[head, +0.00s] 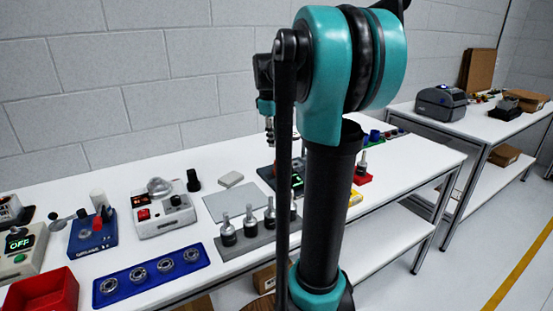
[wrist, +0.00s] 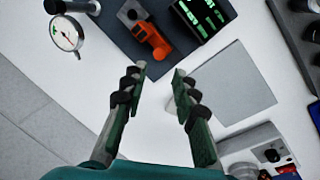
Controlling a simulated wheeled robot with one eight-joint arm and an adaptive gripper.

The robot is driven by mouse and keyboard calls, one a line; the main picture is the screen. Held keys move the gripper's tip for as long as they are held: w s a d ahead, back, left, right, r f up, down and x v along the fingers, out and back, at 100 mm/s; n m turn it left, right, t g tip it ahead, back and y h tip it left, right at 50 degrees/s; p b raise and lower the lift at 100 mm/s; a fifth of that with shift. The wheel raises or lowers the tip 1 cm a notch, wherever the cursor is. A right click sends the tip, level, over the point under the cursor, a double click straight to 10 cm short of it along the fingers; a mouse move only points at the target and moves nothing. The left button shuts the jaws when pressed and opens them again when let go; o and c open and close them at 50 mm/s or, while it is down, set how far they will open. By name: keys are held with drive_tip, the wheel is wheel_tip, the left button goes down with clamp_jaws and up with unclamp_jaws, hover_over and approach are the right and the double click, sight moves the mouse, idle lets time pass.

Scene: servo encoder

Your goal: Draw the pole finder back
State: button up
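The pole finder appears to be the orange piece (wrist: 153,42) on a dark base (wrist: 118,32) in the wrist view, beside a display with green characters (wrist: 203,14). I cannot be certain of its name. In the head view the dark base and green display (head: 297,181) are partly hidden behind my arm. My gripper (wrist: 159,72) is open and empty, its two fingertips apart, just below the orange piece in the wrist picture. I see no contact. In the head view my gripper (head: 269,130) hangs above the bench, and its fingers are small there.
A grey mat (wrist: 235,90) lies right of the fingers, and a dial gauge (wrist: 66,33) is at upper left. The bench also holds a grey rack (head: 232,248) of motors, a blue ring tray (head: 122,292), a red bin (head: 45,292) and a white instrument (head: 160,222).

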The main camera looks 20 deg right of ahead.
drive_tip(key=f, duration=0.3)
drive_tip(key=d+f, duration=0.1)
drive_tip(key=f, duration=0.2)
drive_tip(key=w+f, duration=0.1)
drive_tip(key=f, duration=0.2)
drive_tip(key=shift+w+d+f, duration=0.1)
drive_tip(key=shift+d+f, duration=0.05)
clamp_jaws()
